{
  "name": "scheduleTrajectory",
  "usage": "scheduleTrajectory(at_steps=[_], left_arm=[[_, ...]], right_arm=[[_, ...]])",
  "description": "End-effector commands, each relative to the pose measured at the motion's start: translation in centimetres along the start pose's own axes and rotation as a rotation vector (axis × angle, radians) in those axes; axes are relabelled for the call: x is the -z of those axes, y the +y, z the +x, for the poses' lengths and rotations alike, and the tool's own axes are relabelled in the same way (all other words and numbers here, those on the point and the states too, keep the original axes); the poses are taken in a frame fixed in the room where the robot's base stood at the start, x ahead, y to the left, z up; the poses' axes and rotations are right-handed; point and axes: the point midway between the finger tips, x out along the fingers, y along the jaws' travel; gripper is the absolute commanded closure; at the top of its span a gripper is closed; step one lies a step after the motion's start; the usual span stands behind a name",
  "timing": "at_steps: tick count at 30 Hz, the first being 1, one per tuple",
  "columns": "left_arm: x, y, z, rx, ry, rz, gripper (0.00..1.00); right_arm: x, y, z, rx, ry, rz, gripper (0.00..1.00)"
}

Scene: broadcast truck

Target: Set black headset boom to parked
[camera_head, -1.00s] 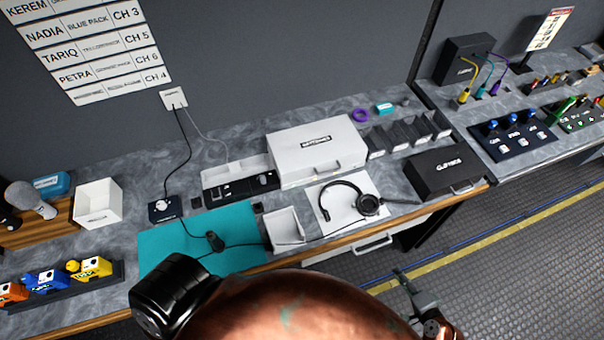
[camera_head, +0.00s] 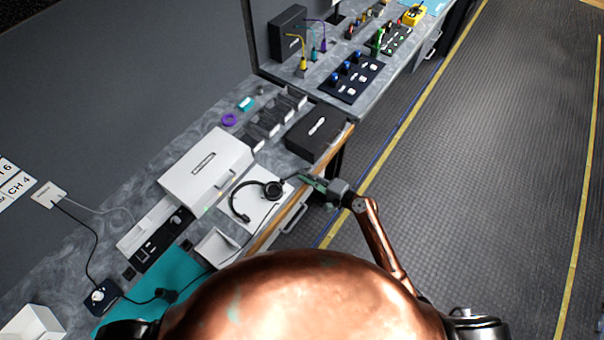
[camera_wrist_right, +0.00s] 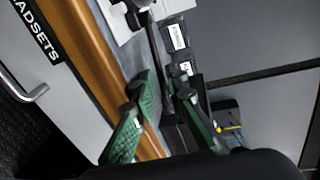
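The black headset (camera_head: 240,212) lies on a white sheet (camera_head: 262,208) near the counter's front edge. Its round ear cup (camera_head: 273,190) is at the right end of the band, and the thin boom sticks out from it past the counter edge toward my right gripper (camera_head: 308,182). In the right wrist view the dark boom (camera_wrist_right: 157,52) runs down from the ear cup at the top toward the gap between the green fingers of my right gripper (camera_wrist_right: 163,88). The fingers are apart; contact with the boom is not clear. My left gripper is out of view.
A white case (camera_head: 205,170) stands behind the headset and a black box (camera_head: 318,134) to its right. A small white tray (camera_head: 216,247) is at its left. A drawer with a handle (camera_head: 294,218) is below the wooden edge. The floor (camera_head: 470,170) is open.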

Motion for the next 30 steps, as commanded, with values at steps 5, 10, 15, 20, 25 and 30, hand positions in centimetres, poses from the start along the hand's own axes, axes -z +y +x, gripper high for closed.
scheduleTrajectory(at_steps=[5,10,15,20,25,30], left_arm=[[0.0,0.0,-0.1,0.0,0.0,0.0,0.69],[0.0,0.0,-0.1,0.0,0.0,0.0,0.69],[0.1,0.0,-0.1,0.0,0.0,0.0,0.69],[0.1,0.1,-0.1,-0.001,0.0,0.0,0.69],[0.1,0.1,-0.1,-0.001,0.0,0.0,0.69],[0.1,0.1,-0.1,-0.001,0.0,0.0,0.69]], right_arm=[[0.0,0.0,1.4,0.0,0.001,0.0,0.87],[0.0,0.0,1.7,0.0,0.001,-0.001,0.87],[0.0,0.0,1.6,0.0,0.001,-0.001,0.9],[0.0,0.0,1.6,0.0,0.001,-0.001,1.0],[0.0,0.0,1.6,0.0,0.001,-0.001,1.0],[0.0,0.0,1.6,-0.001,0.001,-0.001,1.0]])
